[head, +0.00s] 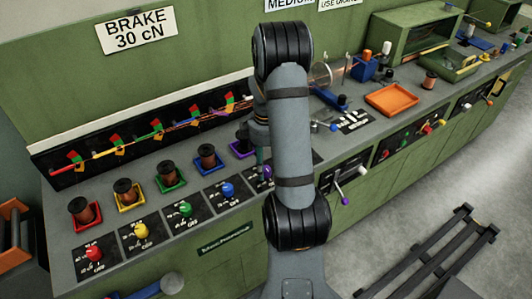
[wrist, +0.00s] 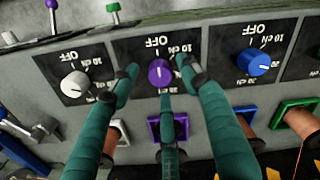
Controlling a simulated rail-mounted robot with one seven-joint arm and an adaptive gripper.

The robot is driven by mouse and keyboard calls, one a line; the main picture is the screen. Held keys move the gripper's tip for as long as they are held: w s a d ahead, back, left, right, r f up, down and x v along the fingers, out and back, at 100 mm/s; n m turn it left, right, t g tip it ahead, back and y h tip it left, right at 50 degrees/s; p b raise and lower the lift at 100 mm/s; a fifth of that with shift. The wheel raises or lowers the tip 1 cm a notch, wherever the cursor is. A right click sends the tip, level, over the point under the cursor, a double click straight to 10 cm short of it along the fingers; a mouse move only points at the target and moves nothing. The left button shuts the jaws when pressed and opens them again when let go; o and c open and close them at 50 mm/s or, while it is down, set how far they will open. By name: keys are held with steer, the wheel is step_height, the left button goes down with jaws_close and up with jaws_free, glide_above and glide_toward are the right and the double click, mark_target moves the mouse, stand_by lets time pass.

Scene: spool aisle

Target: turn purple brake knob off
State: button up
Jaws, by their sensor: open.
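The purple brake knob (wrist: 160,72) sits on a dark plate marked OFF and 10 cN in the wrist view, where the lettering appears upside down. A small pale mark shows on the knob's face; its exact setting is hard to read. My gripper (wrist: 160,80) is open, with its teal fingers spread around the purple knob: one tip at each side and one on the near side. I cannot tell whether any tip touches it. In the head view my arm hides most of the gripper, and only a bit of the purple knob (head: 267,171) shows beside it.
A white knob (wrist: 75,85) and a blue knob (wrist: 253,62) flank the purple one closely. Copper spools stand in coloured trays behind the knobs, including a purple tray (head: 238,148). An orange tray (head: 391,99) lies farther right on the green bench.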

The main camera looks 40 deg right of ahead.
step_height(320, 180, up, 11)
stand_by(0.3)
steer(key=shift+f, duration=0.1)
step_height(320, 180, down, 12)
stand_by(0.8)
